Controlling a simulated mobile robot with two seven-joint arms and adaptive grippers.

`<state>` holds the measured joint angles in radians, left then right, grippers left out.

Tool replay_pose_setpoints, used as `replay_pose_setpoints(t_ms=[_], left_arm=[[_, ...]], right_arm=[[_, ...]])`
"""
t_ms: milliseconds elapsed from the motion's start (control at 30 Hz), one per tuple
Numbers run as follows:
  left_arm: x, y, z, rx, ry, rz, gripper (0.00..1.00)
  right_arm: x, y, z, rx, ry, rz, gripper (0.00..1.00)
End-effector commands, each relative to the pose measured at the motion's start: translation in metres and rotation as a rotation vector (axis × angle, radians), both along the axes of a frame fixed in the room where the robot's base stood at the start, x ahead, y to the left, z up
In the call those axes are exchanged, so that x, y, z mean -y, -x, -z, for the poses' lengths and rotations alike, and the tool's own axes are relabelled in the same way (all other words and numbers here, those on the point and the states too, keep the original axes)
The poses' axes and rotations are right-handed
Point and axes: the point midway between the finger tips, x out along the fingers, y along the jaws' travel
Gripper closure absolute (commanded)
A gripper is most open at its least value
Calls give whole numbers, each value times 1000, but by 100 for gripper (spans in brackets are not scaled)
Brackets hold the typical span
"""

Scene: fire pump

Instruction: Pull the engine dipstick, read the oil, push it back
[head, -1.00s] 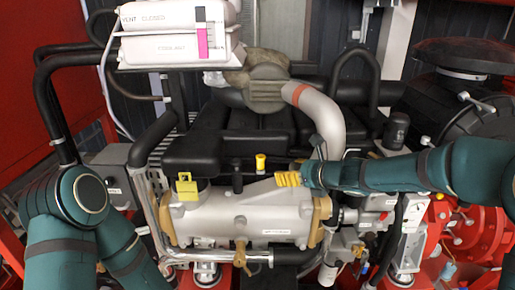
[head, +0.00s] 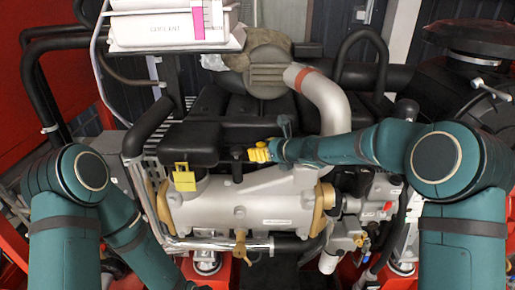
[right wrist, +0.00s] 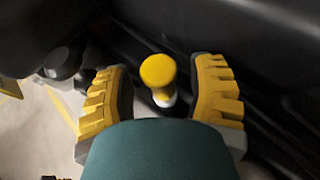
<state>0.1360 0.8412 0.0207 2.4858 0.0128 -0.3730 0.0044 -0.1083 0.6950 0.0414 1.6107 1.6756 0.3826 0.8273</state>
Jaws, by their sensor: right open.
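The engine dipstick has a round yellow knob (right wrist: 158,71) on a short pale neck. In the right wrist view it stands between my two yellow ribbed fingers, with a visible gap on each side. My right gripper (head: 260,152) is open over the engine's top. In the head view its fingers hide the dipstick knob. The grey engine (head: 245,203) lies below, with a yellow square-topped cap (head: 184,177) to the left of the gripper. My left arm is at the left of the head view; its gripper is out of sight.
A black upright fitting (head: 237,165) stands close left of the right gripper. Black engine covers (head: 190,145) lie behind it. A thick grey pipe (head: 322,100) bends down near the right forearm. A white coolant tank (head: 170,30) hangs at the upper left.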

Motion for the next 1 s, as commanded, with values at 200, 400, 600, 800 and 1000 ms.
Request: replay_pose_setpoints(t_ms=[200,400,600,800,1000], left_arm=[[0,0,-3,0,1,0,53],[0,0,-3,0,1,0,53],[0,0,-3,0,1,0,53],[0,0,-3,0,1,0,53],[0,0,-3,0,1,0,53]], right_arm=[[-13,-14,8,0,1,1,44],[-16,-16,9,0,0,1,44],[-15,-16,9,0,0,1,52],[-15,-16,9,0,0,1,100],[-15,-16,9,0,1,1,100]])
